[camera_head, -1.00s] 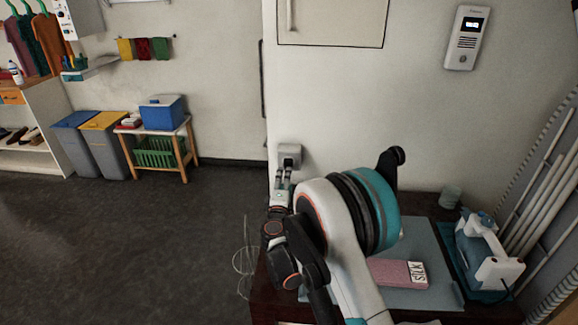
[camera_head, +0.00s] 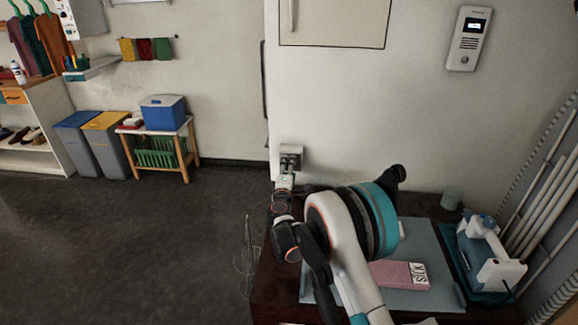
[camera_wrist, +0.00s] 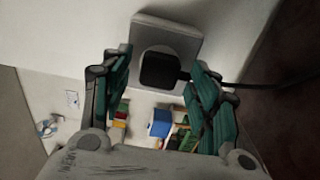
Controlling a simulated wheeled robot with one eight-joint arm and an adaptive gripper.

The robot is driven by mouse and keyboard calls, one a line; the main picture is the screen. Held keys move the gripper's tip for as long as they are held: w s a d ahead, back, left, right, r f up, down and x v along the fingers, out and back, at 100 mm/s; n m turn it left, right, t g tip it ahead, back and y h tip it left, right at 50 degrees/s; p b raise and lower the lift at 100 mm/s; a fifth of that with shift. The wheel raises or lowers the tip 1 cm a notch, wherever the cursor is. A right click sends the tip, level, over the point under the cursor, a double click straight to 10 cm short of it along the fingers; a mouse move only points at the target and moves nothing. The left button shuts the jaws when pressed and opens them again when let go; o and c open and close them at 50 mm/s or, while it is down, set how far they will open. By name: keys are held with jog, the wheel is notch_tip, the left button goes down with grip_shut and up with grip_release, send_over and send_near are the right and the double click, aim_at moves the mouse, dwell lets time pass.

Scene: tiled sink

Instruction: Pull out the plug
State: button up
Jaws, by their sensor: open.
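The black plug (camera_wrist: 159,70) sits in the grey wall socket (camera_wrist: 186,46) in the wrist view, with its cable running off to the right. My gripper (camera_wrist: 158,72) is open, with one green-padded finger on each side of the plug. Gaps show between the plug and both fingers, so it is not gripped. In the head view, my gripper (camera_head: 290,164) is at the lower part of the socket (camera_head: 292,150) on the white wall. The plug is hard to make out there behind the fingers.
A dark table at the right holds a grey-blue board (camera_head: 425,297) with a pink box (camera_head: 396,274). A blue-and-white iron (camera_head: 488,250) stands at its right and a small cup (camera_head: 451,197) at the back. The floor at left is clear.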

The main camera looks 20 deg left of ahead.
jog(key=shift+w+a, duration=0.1)
jog(key=shift+w, duration=0.4)
jog(key=shift+c, duration=0.6)
grip_shut()
jog(key=v, duration=0.6)
dwell(1.3)
dwell(0.5)
